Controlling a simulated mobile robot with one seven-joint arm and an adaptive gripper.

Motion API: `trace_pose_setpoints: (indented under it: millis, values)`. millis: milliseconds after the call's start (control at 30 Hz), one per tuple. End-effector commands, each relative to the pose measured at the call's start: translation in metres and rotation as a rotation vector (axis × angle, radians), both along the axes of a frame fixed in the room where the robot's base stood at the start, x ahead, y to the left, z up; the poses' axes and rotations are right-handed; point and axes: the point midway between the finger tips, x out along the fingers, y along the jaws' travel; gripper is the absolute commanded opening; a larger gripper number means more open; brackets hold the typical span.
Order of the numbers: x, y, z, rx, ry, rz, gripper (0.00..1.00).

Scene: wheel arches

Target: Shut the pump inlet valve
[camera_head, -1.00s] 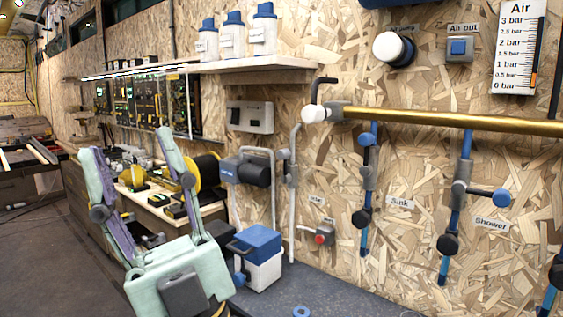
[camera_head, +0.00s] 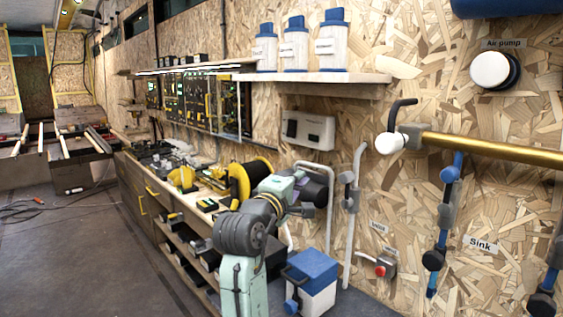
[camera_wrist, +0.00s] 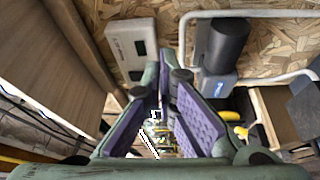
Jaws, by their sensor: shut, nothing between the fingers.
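The pump (camera_head: 314,192), a dark cylinder on a blue base, is on the wooden wall beside a white pipe loop. It also shows in the wrist view (camera_wrist: 228,45). To its right, a vertical white pipe carries a small grey and black valve (camera_head: 350,195); I cannot read a label that names it as the inlet valve. A dark grey part (camera_wrist: 304,108) at the right edge of the wrist view may be this valve. My gripper (camera_wrist: 172,73) is shut and empty, its purple-padded fingers pointing towards the wall left of the pump. In the head view, my arm hides part of the pump area.
A blue and white box (camera_head: 312,280) stands below the pump. A red button (camera_head: 381,270) is on the wall to the right. A shelf (camera_head: 330,78) with bottles is above, and a white switch box (camera_head: 308,131) hangs under it. A yellow reel (camera_head: 250,180) is on the workbench.

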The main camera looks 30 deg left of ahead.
Motion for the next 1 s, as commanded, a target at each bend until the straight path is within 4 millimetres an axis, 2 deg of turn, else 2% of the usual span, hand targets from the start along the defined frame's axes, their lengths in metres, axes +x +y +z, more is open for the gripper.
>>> trace_pose_setpoints:
  millis: [100, 267, 700, 733, 800, 1000]
  values:
    - [0.012, -0.014, -0.011, -0.073, 0.064, -0.063, 0.0]
    - [0.029, -0.016, -0.012, -0.085, 0.072, -0.071, 0.0]
    - [0.111, -0.016, -0.01, -0.08, 0.069, -0.066, 0.0]
    - [0.114, -0.017, -0.01, -0.08, 0.068, -0.066, 0.0]
    - [0.107, -0.029, -0.011, -0.078, 0.067, -0.068, 0.0]
    - [0.099, -0.048, -0.011, -0.078, 0.066, -0.066, 0.0]
